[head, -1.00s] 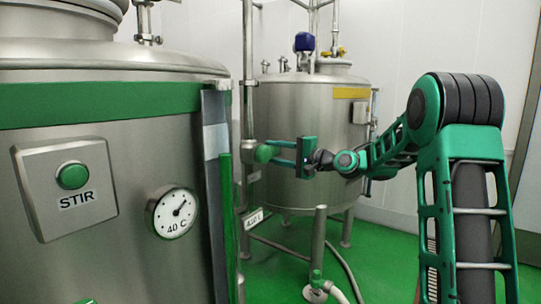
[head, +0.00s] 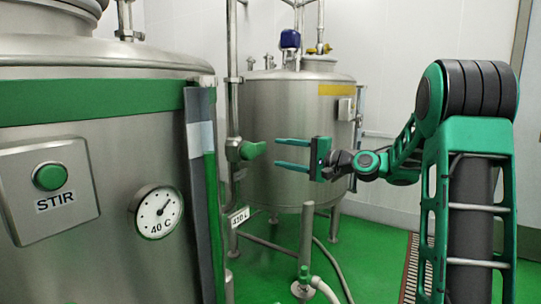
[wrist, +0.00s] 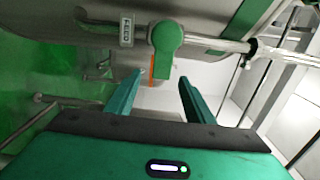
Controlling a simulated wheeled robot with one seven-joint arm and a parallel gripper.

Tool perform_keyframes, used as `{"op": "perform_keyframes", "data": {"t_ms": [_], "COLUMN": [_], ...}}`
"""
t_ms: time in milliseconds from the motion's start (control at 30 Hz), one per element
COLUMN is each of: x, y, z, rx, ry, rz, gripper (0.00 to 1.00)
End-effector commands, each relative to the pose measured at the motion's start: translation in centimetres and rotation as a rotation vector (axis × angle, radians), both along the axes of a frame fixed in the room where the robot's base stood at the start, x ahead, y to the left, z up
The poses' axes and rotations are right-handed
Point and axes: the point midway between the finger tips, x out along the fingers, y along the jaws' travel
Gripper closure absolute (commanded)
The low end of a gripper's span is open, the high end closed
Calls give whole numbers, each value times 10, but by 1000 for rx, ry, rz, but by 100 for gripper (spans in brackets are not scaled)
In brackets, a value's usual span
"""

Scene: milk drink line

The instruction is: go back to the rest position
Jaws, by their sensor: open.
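My gripper (head: 279,154) is open and empty in the head view, its two green fingers pointing left. A green valve handle (head: 252,150) on a steel pipe lies just left of the fingertips, with a small gap between. In the wrist view the handle (wrist: 167,38) shows beyond the open fingers (wrist: 160,85), and nothing is between them. My arm reaches in from the right of the head view.
A large steel tank with a STIR button (head: 50,176) and a 40 C dial (head: 156,212) fills the left. A second steel tank (head: 285,110) stands behind my gripper. A short pipe (head: 307,240) and hose (head: 326,290) rise from the green floor.

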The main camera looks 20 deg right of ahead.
Motion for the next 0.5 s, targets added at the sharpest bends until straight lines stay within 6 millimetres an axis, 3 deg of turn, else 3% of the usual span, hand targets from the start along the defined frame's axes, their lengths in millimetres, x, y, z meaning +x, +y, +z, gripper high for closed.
{"op": "perform_keyframes", "data": {"t_ms": [200, 500], "x": [-11, -12], "y": [-8, -8], "z": [-1, 0], "rx": [0, 1], "ry": [1, 1], "rz": [0, 1], "gripper": [52, 52]}}
